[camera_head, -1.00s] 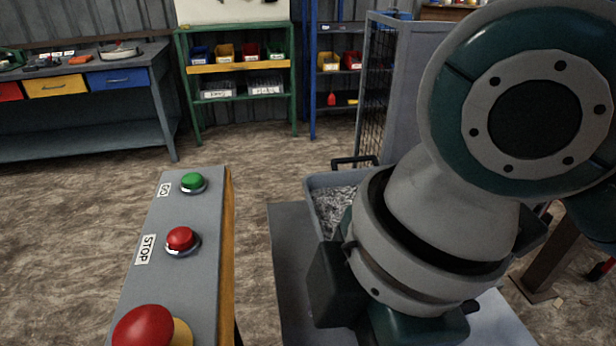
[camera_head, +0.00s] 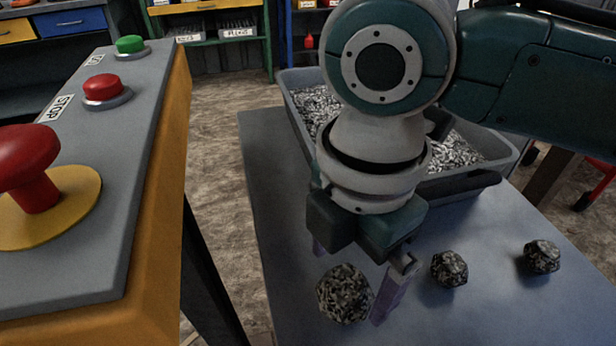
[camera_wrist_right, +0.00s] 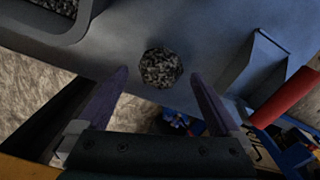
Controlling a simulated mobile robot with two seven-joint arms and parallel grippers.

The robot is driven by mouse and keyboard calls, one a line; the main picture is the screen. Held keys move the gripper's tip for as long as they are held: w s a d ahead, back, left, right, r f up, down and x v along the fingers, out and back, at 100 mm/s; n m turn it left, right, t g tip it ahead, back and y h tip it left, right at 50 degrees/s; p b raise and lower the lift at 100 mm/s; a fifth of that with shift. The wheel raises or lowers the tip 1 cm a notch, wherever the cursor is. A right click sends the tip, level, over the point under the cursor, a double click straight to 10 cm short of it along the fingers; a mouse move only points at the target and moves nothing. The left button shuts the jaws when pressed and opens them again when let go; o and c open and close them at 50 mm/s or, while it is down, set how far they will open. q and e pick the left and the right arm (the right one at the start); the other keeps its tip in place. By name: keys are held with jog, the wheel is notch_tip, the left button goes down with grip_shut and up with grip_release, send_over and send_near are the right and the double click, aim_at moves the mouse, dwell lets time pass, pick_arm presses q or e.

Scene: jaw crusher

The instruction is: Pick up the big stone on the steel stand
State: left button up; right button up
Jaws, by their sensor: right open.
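The big stone (camera_head: 345,294), speckled grey and black, rests on the grey steel stand (camera_head: 262,185) near its front left edge. My right gripper (camera_head: 353,272) is open, pointing down, with one purple-grey finger on each side of the stone in the head view. In the right wrist view, the stone (camera_wrist_right: 161,68) appears centred between the spread fingertips (camera_wrist_right: 160,76), with gaps on both sides. I cannot tell how far the fingertips reach down beside it. My left gripper is not in view.
Two smaller stones, one (camera_head: 449,268) nearer and one (camera_head: 541,256) farther right, lie on the stand. A grey bin (camera_head: 505,158) of gravel stands at its back. The control panel (camera_head: 120,165) with buttons is at left. Bare stand surface lies around the stones.

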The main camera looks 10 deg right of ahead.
aim_at(347, 282)
notch_tip(347, 282, down, 4)
jog(key=shift+s+f+b, duration=0.1)
jog(key=shift+b, duration=0.35)
jog(key=c, duration=1.5)
jog(key=shift+c, duration=0.4)
jog(key=shift+r, duration=0.25)
